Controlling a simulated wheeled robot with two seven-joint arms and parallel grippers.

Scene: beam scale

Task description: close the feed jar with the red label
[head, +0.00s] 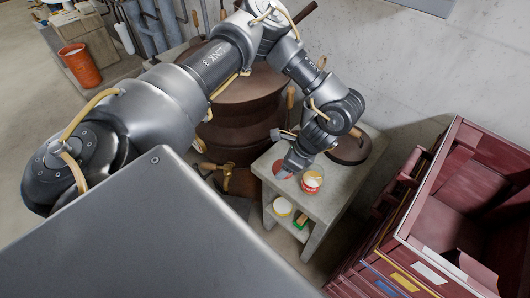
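A small jar (312,180) with a red label stands on a grey stone stand at the centre right. Its pale top is partly visible, and I cannot tell for sure whether it is covered. A red disc (281,166), possibly a lid, shows just left of the jar, partly hidden by my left gripper (284,174). The gripper points down beside the jar. Its fingertips are too small to tell whether they are open or whether they hold the disc. My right gripper is out of view.
A dark round object (351,148) lies on the stand's back right. A brown barrel (240,125) stands left, and a dark red open crate (465,200) right.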

